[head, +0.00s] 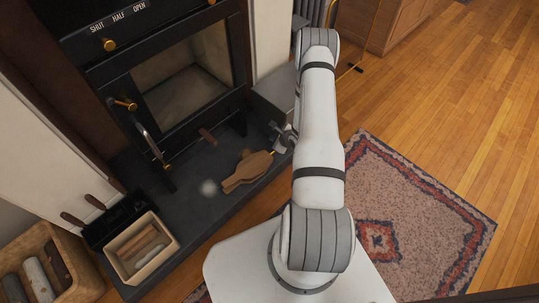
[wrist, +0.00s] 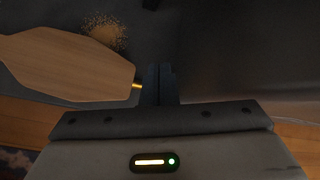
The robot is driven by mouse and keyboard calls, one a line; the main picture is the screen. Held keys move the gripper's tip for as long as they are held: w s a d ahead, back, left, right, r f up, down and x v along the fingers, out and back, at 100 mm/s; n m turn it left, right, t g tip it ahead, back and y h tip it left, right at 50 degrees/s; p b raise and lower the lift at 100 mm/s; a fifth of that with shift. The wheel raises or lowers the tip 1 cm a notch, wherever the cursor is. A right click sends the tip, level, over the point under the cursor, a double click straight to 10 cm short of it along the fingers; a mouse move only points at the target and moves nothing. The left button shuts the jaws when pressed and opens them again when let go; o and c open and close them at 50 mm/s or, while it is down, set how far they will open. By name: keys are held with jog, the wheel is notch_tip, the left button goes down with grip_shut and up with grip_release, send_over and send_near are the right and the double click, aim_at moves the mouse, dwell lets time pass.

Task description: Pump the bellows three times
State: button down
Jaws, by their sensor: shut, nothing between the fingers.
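The wooden bellows (head: 250,169) lie on the dark hearth slab in front of the stove. In the wrist view their flat tan board (wrist: 65,65) fills the left side, with a small brass tip at its right end. My gripper (head: 274,151) is at the right end of the bellows, low over the hearth. Its fingers (wrist: 158,85) are together and empty, just right of the brass tip. I cannot tell whether they touch it.
The stove (head: 185,90) stands behind, with brass knobs and a lever. A wood box (head: 173,245) and a log basket (head: 88,275) are at the lower left. A grey box (head: 271,98) stands beyond my gripper. A patterned rug (head: 430,220) lies on the right.

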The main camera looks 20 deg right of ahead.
aim_at(267, 152)
jog(key=f+b, duration=0.1)
jog(key=f, duration=0.1)
jog(key=a+f+b, duration=0.1)
jog(key=f+b, duration=0.2)
jog(key=f, duration=0.2)
jog(key=shift+s+a, duration=0.2)
jog(key=shift+s, duration=0.05)
dwell(1.6)
jog(key=shift+f+b, duration=0.4)
jog(key=shift+s+a+f+b, duration=0.1)
jog(key=shift+a+f+b, duration=0.05)
jog(key=shift+f+b, duration=0.3)
dwell(0.7)
